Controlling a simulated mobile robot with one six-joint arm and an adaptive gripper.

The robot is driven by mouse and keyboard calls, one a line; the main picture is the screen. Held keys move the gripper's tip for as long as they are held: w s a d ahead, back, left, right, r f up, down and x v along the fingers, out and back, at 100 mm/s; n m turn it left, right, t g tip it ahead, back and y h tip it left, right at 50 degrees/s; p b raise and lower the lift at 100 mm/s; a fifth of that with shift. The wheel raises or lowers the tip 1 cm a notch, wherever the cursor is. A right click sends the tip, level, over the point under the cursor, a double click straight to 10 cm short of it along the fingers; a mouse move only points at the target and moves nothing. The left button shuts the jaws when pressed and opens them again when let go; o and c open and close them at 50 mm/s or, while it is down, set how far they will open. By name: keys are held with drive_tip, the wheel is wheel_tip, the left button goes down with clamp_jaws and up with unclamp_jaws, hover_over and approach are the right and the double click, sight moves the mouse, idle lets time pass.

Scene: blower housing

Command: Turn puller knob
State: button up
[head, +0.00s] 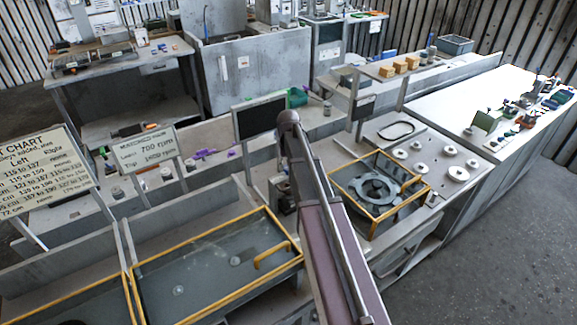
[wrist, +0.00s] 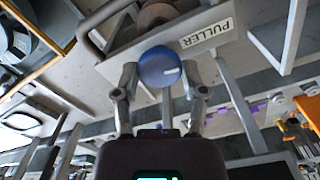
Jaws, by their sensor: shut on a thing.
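The puller knob (wrist: 160,64) is a round blue knob with a short white mark on its right side, in the middle of the wrist view. It sits at a grey plate (wrist: 130,62) with a white label reading PULLER (wrist: 207,34) to its upper right. My gripper (wrist: 160,82) has a finger on each side of the knob and is shut on it. In the head view my arm runs up the middle; the gripper and the knob are hidden or too small to tell there.
A dark screen (head: 260,118) stands just left of my arm. A yellow-framed box (head: 372,232) with a ring-shaped part is to the right, and a long yellow-framed cover (head: 205,275) to the left. A curved handle bar (wrist: 88,38) lies left of the knob.

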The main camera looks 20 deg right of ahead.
drive_tip(key=m, duration=0.6)
drive_tip(key=shift+m, duration=0.3)
idle(0.4)
drive_tip(key=o, duration=1.1)
drive_tip(key=shift+o, duration=0.2)
drive_tip(key=shift+n, duration=0.5)
